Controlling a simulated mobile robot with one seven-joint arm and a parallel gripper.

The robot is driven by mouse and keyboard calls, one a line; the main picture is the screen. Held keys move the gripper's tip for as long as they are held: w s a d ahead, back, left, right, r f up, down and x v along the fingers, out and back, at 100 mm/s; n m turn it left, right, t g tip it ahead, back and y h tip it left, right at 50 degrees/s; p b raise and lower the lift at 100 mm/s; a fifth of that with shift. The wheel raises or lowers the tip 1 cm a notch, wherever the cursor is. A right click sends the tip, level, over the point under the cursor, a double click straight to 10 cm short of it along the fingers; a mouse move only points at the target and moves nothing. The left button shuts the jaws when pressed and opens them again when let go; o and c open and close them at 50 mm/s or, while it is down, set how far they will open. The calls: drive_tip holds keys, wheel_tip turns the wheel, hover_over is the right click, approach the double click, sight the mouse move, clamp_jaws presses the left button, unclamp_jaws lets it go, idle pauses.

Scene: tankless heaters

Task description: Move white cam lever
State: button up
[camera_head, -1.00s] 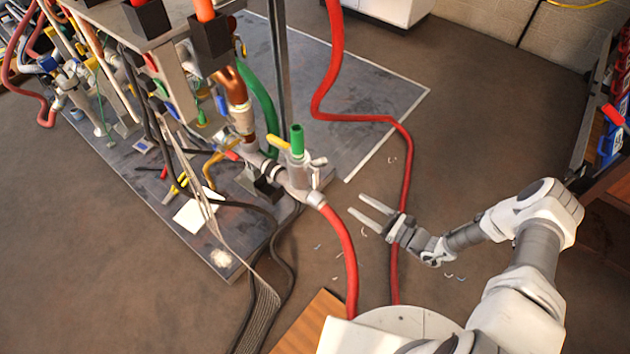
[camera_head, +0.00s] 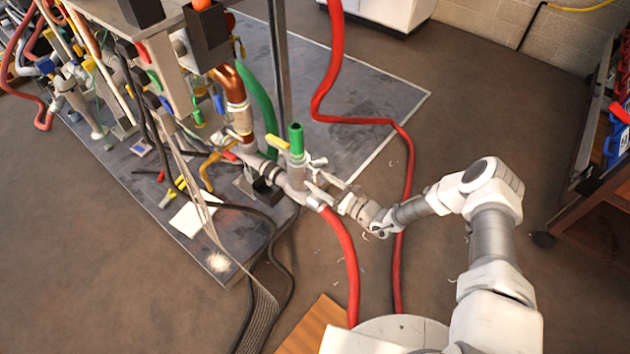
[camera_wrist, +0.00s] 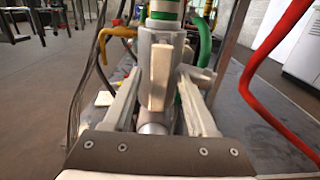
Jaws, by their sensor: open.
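A grey pipe fitting (camera_head: 297,177) with a green top (camera_head: 296,138) stands at the front corner of the heater rig. A whitish cam lever (camera_head: 318,162) sticks out from its right side. In the wrist view, a pale upright lever (camera_wrist: 159,77) lies along the front of the fitting, and another pale lever piece (camera_wrist: 197,73) juts out to its right. I cannot tell which is the task's lever. My gripper (camera_head: 318,183) is open at the fitting. In the wrist view, its fingers (camera_wrist: 160,76) stand on either side of the upright lever; contact is unclear.
A red hose (camera_head: 345,250) runs from the fitting to the floor, and another red hose (camera_head: 400,220) passes behind my arm. A shelf cart (camera_head: 600,185) stands at the right. The floor between is mostly clear.

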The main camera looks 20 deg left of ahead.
drive_tip(key=shift+w+a, duration=0.25)
drive_tip(key=shift+a, duration=0.45)
clamp_jaws()
idle(1.0)
